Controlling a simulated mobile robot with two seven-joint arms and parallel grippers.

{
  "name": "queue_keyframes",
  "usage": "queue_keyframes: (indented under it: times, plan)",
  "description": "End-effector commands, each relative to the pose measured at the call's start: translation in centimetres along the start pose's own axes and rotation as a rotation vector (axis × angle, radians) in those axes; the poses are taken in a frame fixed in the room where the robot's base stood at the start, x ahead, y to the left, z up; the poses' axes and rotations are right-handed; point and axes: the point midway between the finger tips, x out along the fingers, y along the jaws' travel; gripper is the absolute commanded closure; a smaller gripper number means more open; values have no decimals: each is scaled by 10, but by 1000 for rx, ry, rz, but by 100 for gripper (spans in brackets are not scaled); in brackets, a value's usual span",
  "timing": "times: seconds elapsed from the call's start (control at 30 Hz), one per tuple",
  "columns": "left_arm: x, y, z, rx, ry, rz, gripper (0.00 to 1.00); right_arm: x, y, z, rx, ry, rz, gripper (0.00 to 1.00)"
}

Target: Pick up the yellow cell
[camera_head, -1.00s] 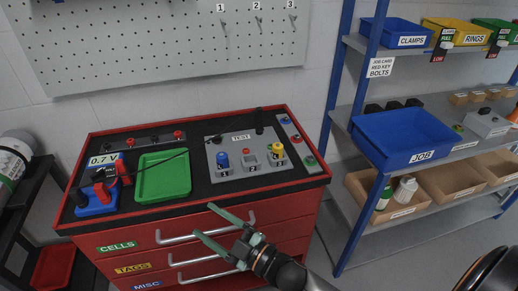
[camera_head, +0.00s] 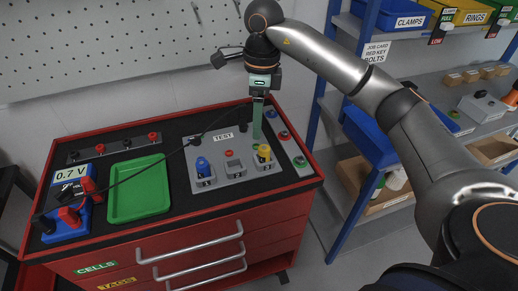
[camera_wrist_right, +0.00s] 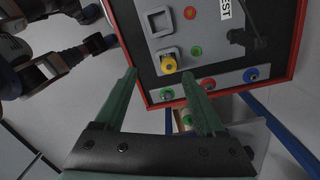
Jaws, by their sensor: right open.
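The yellow cell (camera_head: 264,153) stands upright in the rightmost socket of the grey test block (camera_head: 219,176) on the cart top. My right gripper (camera_head: 257,132) hangs pointing down just behind the yellow cell, open and empty. In the right wrist view, the yellow cell (camera_wrist_right: 168,65) shows between the two green fingers (camera_wrist_right: 160,74), a little beyond their tips; the height gap cannot be told. My left gripper is in neither current view.
A blue cell (camera_head: 202,167) stands in the block's left socket; the middle socket is empty. A green tray (camera_head: 139,190) and a meter (camera_head: 70,178) reading 0.7 V with a dark cable lie to the left. Coloured buttons (camera_head: 293,149) line the right edge. Shelves stand at right.

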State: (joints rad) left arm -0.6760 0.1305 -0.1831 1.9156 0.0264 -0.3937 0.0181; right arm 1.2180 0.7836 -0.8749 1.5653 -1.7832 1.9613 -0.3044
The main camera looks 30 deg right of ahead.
Motion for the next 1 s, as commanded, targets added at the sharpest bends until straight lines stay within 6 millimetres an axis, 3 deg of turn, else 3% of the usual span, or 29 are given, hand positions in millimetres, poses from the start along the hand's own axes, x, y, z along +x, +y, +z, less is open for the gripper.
queue_keyframes:
  times: [0.13, 0.4, 0.67, 1.0]
  plan:
    - [0, 0, 1, 0, -2, 0, 50, -5, -11, -15, 23, 54, -43, 28]
    - [-2, 0, 2, 0, -6, 0, 50, 42, -13, -19, 23, 56, -43, 28]
    - [-3, 1, 0, 0, -7, 1, 50, 64, -14, -20, 23, 54, -44, 28]
    - [-7, 1, -4, 0, -7, 1, 50, 108, -17, -26, 21, 51, -42, 28]
